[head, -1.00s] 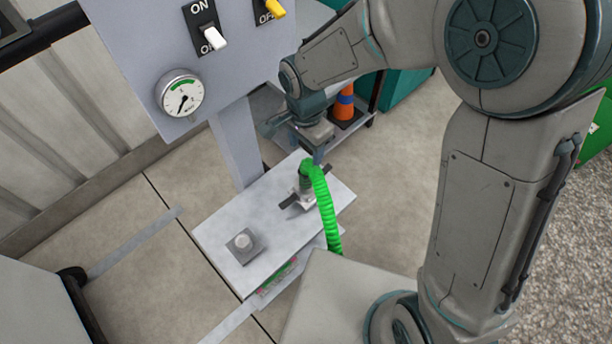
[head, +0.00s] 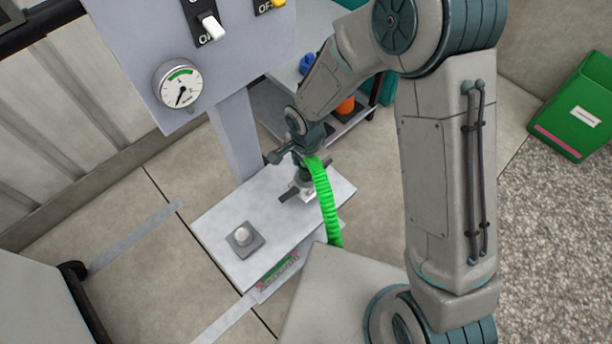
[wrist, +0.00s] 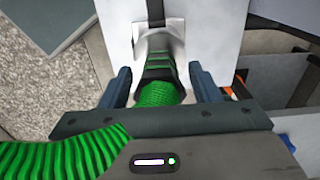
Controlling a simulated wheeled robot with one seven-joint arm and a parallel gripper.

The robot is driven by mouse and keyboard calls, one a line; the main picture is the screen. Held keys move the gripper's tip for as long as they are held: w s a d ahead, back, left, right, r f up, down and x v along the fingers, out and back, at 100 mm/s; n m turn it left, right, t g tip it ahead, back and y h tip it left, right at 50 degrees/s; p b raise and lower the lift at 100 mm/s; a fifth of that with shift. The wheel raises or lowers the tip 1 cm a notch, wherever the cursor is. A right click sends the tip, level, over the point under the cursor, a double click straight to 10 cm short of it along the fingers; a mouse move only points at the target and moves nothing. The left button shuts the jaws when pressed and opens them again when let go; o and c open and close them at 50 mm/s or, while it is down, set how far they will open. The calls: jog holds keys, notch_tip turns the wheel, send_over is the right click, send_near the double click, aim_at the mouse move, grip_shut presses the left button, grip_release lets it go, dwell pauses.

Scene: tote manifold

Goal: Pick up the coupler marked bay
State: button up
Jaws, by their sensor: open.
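The coupler (head: 304,179) stands on the white shelf (head: 222,211), with a green ribbed hose (head: 327,205) curving from its top down over the shelf's front edge. In the wrist view the coupler (wrist: 158,66) is a dark collar with green bands above a pale metal base. My gripper (head: 307,163) is over the coupler's top. In the wrist view its two fingers (wrist: 160,88) are apart, one on each side of the coupler and hose end, with gaps visible. No marking on the coupler is readable.
A grey square block with a round knob (head: 243,238) sits at the shelf's left. A panel with a gauge (head: 178,86) and switches stands behind on a post. A cart (head: 352,118) with an orange item is behind. A green bin (head: 578,110) stands at far right.

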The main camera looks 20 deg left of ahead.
jog(key=shift+f, duration=0.25)
grip_shut()
jog(key=shift+r, duration=0.2)
jog(key=shift+r, duration=0.6)
notch_tip(320, 180, up, 2)
jog(key=shift+r, duration=0.25)
jog(key=w+d+r, duration=0.1)
jog(key=d+r, duration=0.6)
jog(key=d, duration=0.4)
jog(key=shift+w+d+p, duration=0.3)
jog(key=shift+w, duration=0.1)
